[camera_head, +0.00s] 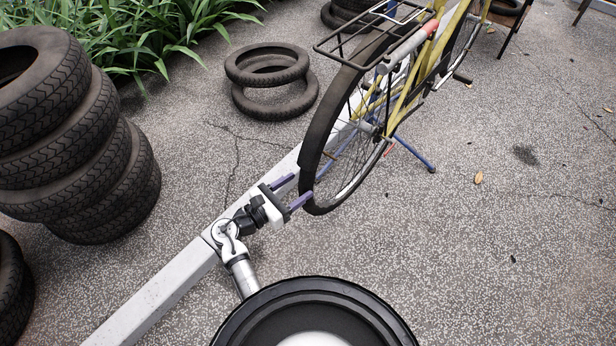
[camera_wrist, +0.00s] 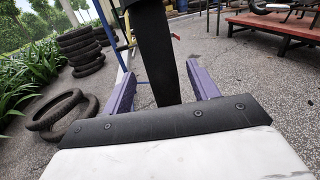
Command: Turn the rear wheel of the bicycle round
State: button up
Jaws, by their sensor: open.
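The yellow bicycle (camera_head: 404,98) stands at the upper middle of the head view, held up by a blue stand (camera_head: 414,154). Its rear wheel (camera_head: 312,146) faces my arm, with a black tyre, spokes and a rear rack above. My gripper (camera_head: 297,190) is open at the lower back of the tyre, its purple fingers apart. In the wrist view the black tyre (camera_wrist: 157,55) rises upright between the two fingers (camera_wrist: 163,88), with gaps showing on both sides. Whether a finger touches the tyre cannot be told.
Tyres lie on the ground (camera_head: 270,68) left of the wheel, and a tall tyre stack (camera_head: 70,130) stands at the far left. A long pale beam (camera_head: 160,290) runs along the ground under my arm. A red-brown platform (camera_wrist: 275,28) shows in the wrist view.

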aim_at(303, 172)
jog(key=shift+x, duration=2.35)
jog(key=shift+a, duration=0.1)
grip_shut()
notch_tip(303, 172, up, 3)
jog(key=p, duration=0.4)
jog(key=shift+w+f, duration=0.15)
jog(key=shift+f, duration=0.05)
jog(key=r+p, duration=0.1)
jog(key=p, duration=0.1)
jog(key=y+p, duration=0.1)
jog(key=p, duration=0.1)
jog(key=shift+w+d+r+g, duration=0.2)
jog(key=shift+d+r+g, duration=0.1)
jog(key=shift+r+g, duration=0.1)
jog(key=shift+f, duration=0.15)
grip_release()
